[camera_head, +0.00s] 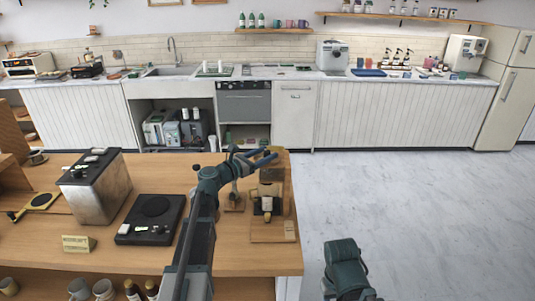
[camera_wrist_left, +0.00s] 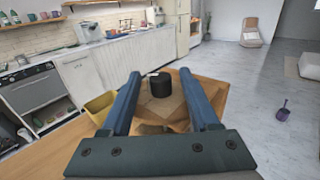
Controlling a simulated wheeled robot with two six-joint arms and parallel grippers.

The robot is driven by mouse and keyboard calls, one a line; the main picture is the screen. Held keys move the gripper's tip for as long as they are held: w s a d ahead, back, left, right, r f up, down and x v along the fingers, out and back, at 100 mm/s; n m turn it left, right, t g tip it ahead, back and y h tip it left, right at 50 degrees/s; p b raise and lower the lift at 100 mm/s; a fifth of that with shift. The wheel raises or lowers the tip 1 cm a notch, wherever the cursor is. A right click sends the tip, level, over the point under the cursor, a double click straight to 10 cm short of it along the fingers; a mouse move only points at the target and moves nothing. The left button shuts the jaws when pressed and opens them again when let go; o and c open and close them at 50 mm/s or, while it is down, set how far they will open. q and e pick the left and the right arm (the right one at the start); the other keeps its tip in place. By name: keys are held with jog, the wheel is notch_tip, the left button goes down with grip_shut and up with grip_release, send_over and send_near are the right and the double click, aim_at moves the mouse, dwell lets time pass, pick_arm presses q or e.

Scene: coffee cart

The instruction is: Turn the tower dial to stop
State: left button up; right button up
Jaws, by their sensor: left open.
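The tower dial (camera_wrist_left: 160,87) is a dark round knob on a wooden top (camera_wrist_left: 185,110), seen in the left wrist view. A small pale mark shows on its upper face. I cannot read any stop mark. My left gripper (camera_head: 262,157) is open over the right end of the wooden counter, near the brown wooden tower (camera_head: 271,175). In the left wrist view its two blue fingers (camera_wrist_left: 160,76) stand apart, with the dial framed between them. I cannot tell if they touch it. In the head view the arm and fingers hide the dial. My right gripper is out of view.
The wooden counter (camera_head: 130,257) carries a metal box (camera_head: 95,186), a black scale-like device (camera_head: 150,219) and a small sign (camera_head: 78,244). A tool on a wooden base (camera_head: 272,230) stands just in front of the tower. A yellow bin (camera_wrist_left: 100,107) is left of the gripper.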

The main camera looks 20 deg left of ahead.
pick_arm(q)
jog(key=shift+w+d, duration=0.35)
jog(key=shift+w, duration=0.1)
grip_shut()
